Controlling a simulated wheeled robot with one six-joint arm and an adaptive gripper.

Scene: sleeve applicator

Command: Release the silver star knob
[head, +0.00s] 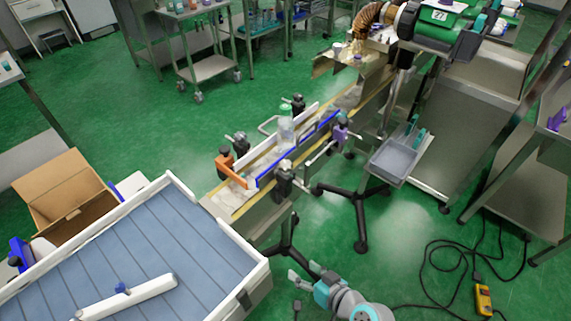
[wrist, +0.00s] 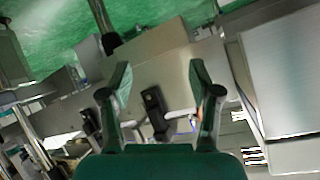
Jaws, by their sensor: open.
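My gripper (head: 303,271) is low in the head view, in front of the conveyor, apart from it and empty. In the wrist view my gripper (wrist: 160,82) has its two fingers wide apart with nothing between the tips. A black clamp (head: 284,182) with a small silvery part (head: 285,165) on top sits on the near side of the conveyor's guide rail. The silvery part is too small to tell if it is the star knob. Black clamp parts (wrist: 154,108) show beyond the fingers in the wrist view, with no clear star shape.
A clear bottle with a green cap (head: 286,125) stands between the rails on the conveyor. A blue-grey slatted table (head: 150,250) is at left. A grey tray (head: 393,162) sits right of the conveyor. Black cables and a yellow device (head: 483,299) lie on the green floor.

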